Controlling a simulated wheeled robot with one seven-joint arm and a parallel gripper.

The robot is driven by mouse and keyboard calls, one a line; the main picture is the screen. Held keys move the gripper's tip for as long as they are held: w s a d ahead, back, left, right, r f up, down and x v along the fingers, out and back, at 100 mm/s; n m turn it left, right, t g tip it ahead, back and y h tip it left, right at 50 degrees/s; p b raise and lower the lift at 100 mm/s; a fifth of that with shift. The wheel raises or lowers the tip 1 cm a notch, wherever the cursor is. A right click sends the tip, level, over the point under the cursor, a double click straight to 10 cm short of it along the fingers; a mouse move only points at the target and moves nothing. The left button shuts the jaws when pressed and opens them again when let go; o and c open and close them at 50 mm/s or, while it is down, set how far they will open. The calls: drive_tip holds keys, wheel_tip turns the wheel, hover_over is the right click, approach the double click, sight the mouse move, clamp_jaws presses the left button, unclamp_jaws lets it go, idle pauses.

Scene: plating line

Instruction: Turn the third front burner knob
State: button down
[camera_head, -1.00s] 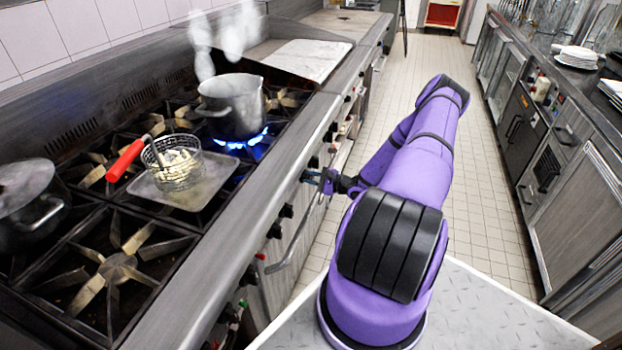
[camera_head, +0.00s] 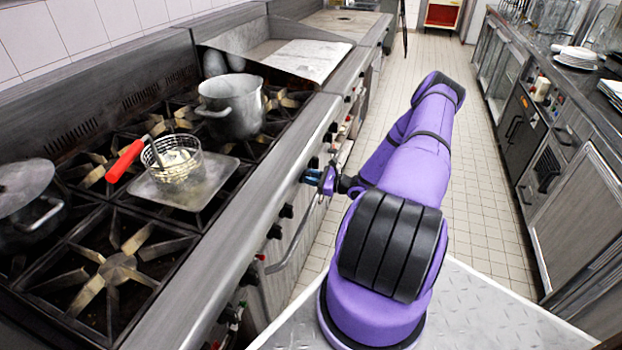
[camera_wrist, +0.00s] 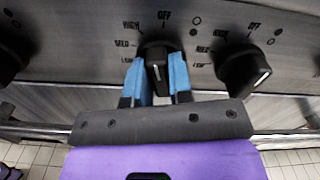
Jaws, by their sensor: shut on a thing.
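A black burner knob (camera_wrist: 158,52) is on the stove's front panel in the middle of the wrist view, below an OFF label. HIGH, MED and LOW labels are to its left. My gripper (camera_wrist: 156,76) has one blue finger on each side of this knob and is shut on it. A pale mark shows on the knob face between the fingers. In the head view, my gripper (camera_head: 314,177) is at the front panel, and the fingers hide the knob. No flame shows under the dented metal pot (camera_head: 230,112).
Neighbouring knobs flank mine, one on the right (camera_wrist: 243,70) and one on the left (camera_wrist: 9,58). An oven handle (camera_head: 290,245) juts out below. A wire basket (camera_head: 178,168) rests on a tray. The tiled aisle (camera_head: 480,190) is clear.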

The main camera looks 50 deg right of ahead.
drive_tip(key=shift+d+m, duration=0.1)
drive_tip(key=shift+m, duration=1.4)
drive_tip(key=c, duration=1)
unclamp_jaws()
drive_tip(key=v, duration=1.1)
drive_tip(key=shift+w, duration=0.1)
